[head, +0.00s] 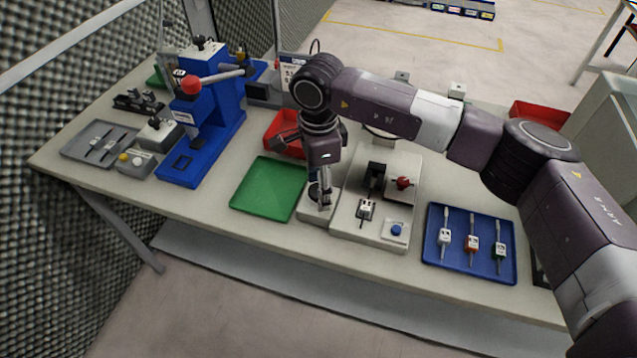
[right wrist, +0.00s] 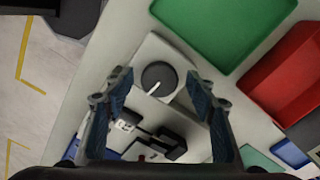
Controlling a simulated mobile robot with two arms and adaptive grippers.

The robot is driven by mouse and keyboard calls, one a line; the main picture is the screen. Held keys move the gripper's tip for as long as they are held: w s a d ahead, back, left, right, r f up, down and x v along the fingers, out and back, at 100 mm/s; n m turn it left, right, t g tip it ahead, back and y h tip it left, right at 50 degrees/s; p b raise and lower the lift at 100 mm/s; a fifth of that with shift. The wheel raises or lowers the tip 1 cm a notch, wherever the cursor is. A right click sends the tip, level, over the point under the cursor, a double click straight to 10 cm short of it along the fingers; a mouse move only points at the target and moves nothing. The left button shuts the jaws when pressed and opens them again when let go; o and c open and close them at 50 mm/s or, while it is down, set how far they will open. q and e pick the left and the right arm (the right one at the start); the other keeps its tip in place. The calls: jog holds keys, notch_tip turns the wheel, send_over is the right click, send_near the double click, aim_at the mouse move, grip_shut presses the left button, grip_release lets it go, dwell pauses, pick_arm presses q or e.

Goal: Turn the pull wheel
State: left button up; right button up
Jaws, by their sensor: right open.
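The pull wheel (right wrist: 158,79) is a dark round knob with a white pointer line, on a pale box. In the head view the wheel (head: 315,191) is partly hidden by my right gripper. My right gripper (head: 317,183) is open, pointing down over the pale box. In the right wrist view its two fingers (right wrist: 158,88) stand wide apart, to the left and right of the wheel, with nothing held between them. I cannot tell whether a finger touches the wheel. My left gripper is not in view.
A green mat (head: 268,188) and a red bin (head: 284,134) lie left of the box. A pale fixture with a blue button (head: 397,229) stands close on its right, then a blue tray (head: 436,258) with several tools. A blue press (head: 212,105) stands further left.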

jog(key=c, duration=1.2)
jog(key=shift+o, duration=0.2)
jog(key=shift+f+m+b, duration=0.25)
jog(key=shift+m+b, duration=0.35)
jog(key=shift+b, duration=0.55)
jog(key=shift+r+m+b, duration=0.2)
jog(key=shift+m+b, duration=0.4)
jog(key=shift+m, duration=0.1)
jog(key=o, duration=1.2)
jog(key=shift+c, duration=0.2)
jog(key=shift+r, duration=0.15)
notch_tip(320, 180, up, 12)
